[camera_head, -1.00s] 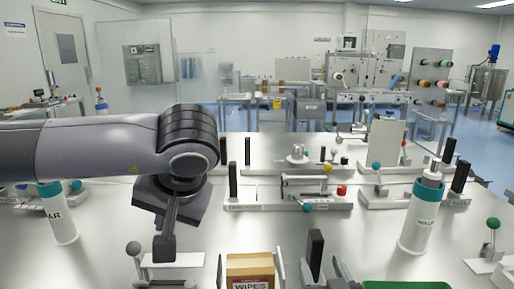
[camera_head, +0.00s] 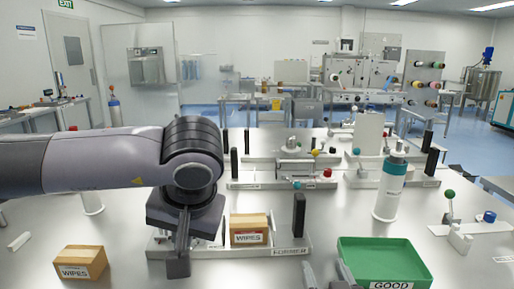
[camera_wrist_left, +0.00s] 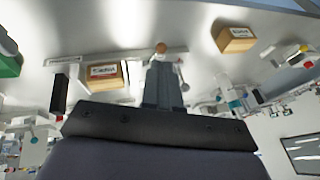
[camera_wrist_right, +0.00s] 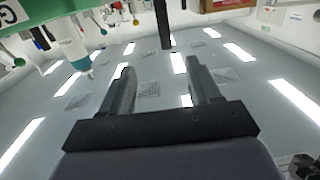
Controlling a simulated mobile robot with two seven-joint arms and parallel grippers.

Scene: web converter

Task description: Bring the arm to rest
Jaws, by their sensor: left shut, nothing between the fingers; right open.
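My left arm reaches in from the left in the head view, its gripper (camera_head: 180,262) pointing down over the front of the steel table. The left wrist view shows its fingers (camera_wrist_left: 162,85) together, with nothing held; an orange-brown ball knob (camera_wrist_left: 161,48) appears just beyond the tips. My right gripper (camera_head: 326,276) shows only as fingertips at the bottom edge of the head view, left of the green tray.
A WIPES box (camera_head: 248,229) sits in a fixture with a black post (camera_head: 299,215); another WIPES box (camera_head: 80,262) lies at front left. A green GOOD tray (camera_head: 384,262) and a white-teal bottle (camera_head: 391,188) stand right. More fixtures line the back. The left arm hides part of the table.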

